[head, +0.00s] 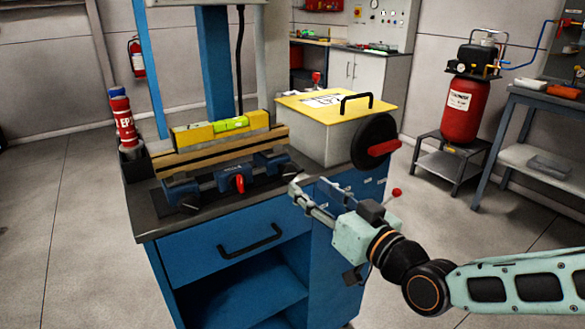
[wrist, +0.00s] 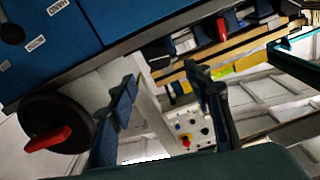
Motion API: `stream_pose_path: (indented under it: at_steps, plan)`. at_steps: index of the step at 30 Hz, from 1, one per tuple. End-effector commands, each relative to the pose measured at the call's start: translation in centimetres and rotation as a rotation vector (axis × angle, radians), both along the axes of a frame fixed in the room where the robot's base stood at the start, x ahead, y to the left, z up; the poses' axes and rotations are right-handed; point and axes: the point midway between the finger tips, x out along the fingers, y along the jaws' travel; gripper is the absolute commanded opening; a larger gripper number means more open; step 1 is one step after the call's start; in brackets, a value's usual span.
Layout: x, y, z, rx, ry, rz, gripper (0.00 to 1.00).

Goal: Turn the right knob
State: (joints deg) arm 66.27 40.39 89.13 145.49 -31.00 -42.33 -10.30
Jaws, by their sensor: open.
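A large round black knob (head: 376,140) with a red grip bar (head: 384,147) is on the right side of the pale box with the yellow lid. It also shows at the left of the wrist view (wrist: 80,108), with its red bar tilted. A smaller red knob (head: 239,183) is on the front of the blue clamp; it shows at the top of the wrist view (wrist: 221,29). My gripper (head: 310,190) is open and empty, in front of the bench and left of and below the black knob. Its two fingers stand apart in the wrist view (wrist: 162,77). Neither finger appears to touch a knob.
A blue bench (head: 215,252) with a drawer handle carries a yellow spirit level (head: 222,125) on wooden strips. A lever with a red ball (head: 397,192) is near my wrist. A red compressor tank (head: 460,110) stands at the back right. The floor is clear at left.

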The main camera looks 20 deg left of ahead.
Motion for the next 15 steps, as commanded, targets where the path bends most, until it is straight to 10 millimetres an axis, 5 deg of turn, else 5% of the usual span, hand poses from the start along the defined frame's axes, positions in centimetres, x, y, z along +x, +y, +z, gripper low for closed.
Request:
stream_pose_path:
  at_steps: [15]
  plan:
    - [4.1, 4.9, -0.3, -0.001, -0.003, 0.001, 0.46]
